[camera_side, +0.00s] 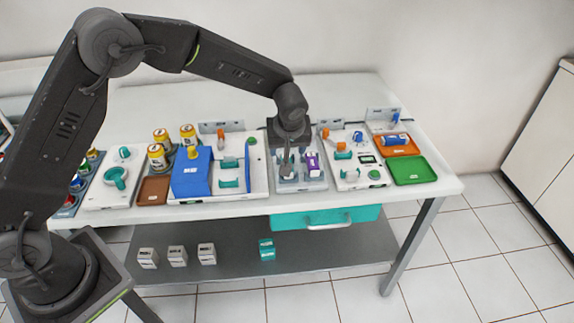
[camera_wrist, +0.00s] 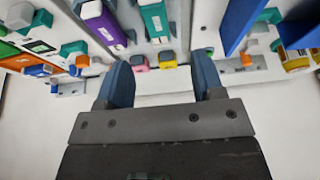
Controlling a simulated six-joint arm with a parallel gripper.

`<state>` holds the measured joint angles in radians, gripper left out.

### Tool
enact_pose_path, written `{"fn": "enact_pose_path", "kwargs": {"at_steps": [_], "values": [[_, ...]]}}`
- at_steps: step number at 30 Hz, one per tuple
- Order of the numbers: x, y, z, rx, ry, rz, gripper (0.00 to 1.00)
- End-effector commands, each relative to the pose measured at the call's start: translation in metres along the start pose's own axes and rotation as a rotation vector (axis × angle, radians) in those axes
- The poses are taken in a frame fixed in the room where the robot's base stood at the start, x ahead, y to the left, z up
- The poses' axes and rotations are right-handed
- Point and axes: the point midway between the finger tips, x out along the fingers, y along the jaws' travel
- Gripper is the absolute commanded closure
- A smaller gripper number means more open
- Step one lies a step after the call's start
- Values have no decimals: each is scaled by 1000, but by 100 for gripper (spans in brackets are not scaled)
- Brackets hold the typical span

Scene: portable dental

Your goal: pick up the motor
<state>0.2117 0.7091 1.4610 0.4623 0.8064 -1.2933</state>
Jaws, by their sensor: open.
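No part is clearly marked as the motor, and I cannot tell which one it is. A purple part with a white label (camera_side: 312,162) stands in a grey fixture on the table; it also shows in the wrist view (camera_wrist: 103,24). A teal part with a white label (camera_wrist: 156,22) is beside it. A blue cylinder (camera_side: 396,140) lies in an orange tray at the right. My gripper (camera_side: 287,168) is over the grey fixture, left of the purple part. In the wrist view my gripper (camera_wrist: 162,80) has its two fingers apart, with nothing held between them.
A blue sloped box (camera_side: 190,175) and an upright blue plate (camera_side: 248,168) stand to the left. A green tray (camera_side: 412,171) is empty at the right. The table's back strip (camera_side: 340,90) is clear.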

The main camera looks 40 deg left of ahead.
Motion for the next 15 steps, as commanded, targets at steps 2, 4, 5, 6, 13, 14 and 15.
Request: {"fn": "enact_pose_path", "kwargs": {"at_steps": [2,4,5,6,13,14,15], "values": [[14,0,0,-1,-1,-2,38],[22,0,0,-1,-1,-1,38],[25,0,0,0,-1,-1,38],[27,0,0,0,0,0,38],[48,2,0,1,-1,-1,38],[53,2,0,1,-1,-2,38],[59,3,0,1,-2,-2,38]]}}
